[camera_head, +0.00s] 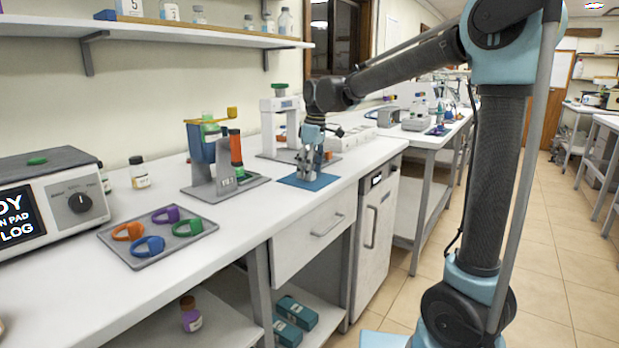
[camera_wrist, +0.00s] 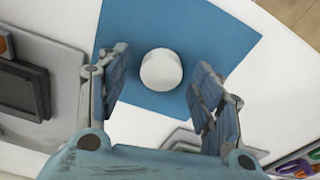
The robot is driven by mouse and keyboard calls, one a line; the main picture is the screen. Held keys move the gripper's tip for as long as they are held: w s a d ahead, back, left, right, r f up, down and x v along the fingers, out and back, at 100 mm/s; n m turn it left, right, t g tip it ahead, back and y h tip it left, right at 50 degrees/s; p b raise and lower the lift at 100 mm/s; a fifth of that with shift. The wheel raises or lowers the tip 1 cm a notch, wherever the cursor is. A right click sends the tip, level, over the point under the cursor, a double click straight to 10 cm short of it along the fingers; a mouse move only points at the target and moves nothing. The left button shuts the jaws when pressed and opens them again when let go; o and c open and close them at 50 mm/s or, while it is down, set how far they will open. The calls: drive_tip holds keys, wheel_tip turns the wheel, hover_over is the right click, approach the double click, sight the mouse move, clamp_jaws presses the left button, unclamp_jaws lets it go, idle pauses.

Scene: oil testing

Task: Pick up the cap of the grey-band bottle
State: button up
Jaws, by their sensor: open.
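A round white cap (camera_wrist: 161,70) shows from above over a blue mat (camera_wrist: 140,40) in the wrist view. Whether a bottle is under it, and any grey band, cannot be seen from this angle. My gripper (camera_wrist: 160,82) is open, with one finger on each side of the cap and a gap on both sides. In the head view my gripper (camera_head: 311,165) points down over the blue mat (camera_head: 318,184) near the front edge of the bench. The cap cannot be made out clearly there behind the fingers.
A blue and grey test stand (camera_head: 205,160) with an orange-topped tube stands left of the mat. A grey tray (camera_head: 152,256) with coloured rings and a small bottle (camera_head: 138,174) are farther left.

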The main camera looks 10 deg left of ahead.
drive_tip(key=shift+f, duration=0.25)
drive_tip(key=c, duration=0.9)
drive_tip(key=shift+o, duration=0.2)
